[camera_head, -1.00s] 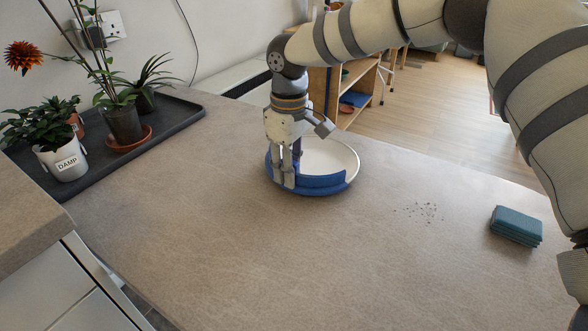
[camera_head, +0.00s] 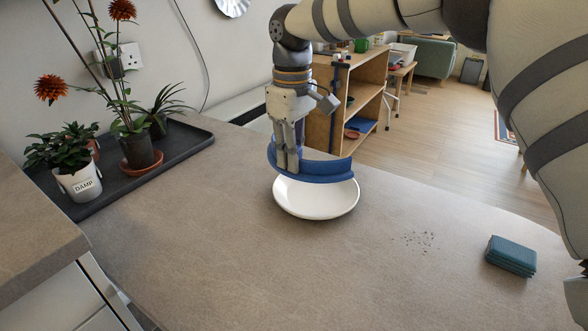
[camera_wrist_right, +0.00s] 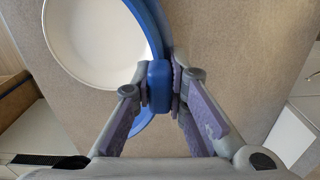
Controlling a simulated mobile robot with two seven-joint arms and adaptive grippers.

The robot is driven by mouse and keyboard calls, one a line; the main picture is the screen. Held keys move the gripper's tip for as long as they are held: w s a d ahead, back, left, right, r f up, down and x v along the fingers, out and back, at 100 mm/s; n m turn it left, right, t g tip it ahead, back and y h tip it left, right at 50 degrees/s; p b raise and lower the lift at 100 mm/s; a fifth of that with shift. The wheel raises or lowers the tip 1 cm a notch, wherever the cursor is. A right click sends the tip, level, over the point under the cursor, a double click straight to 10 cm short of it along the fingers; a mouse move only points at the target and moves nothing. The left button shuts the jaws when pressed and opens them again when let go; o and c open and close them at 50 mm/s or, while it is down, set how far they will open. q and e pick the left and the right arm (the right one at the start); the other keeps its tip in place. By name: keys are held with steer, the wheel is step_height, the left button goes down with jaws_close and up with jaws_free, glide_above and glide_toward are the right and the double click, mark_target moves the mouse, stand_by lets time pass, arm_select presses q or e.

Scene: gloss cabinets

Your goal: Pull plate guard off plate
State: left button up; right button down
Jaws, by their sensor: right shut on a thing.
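The white plate (camera_head: 317,200) lies flat on the counter in the head view; it also shows at the upper left of the right wrist view (camera_wrist_right: 92,42). The plate guard (camera_head: 325,171) is a blue curved band, raised above the plate's far side and seemingly clear of it. My right gripper (camera_head: 287,166) points down and is shut on the guard near its left end. In the right wrist view, the fingers (camera_wrist_right: 160,88) pinch a thick part of the blue guard (camera_wrist_right: 152,22) from both sides. My left gripper is not in view.
Teal sponges or cloths (camera_head: 511,256) lie stacked at the right, near dark crumbs (camera_head: 418,241). Potted plants stand on a dark tray (camera_head: 100,190) at the left. The counter in front of the plate is clear.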

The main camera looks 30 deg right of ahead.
steer(key=shift+r, duration=1.75)
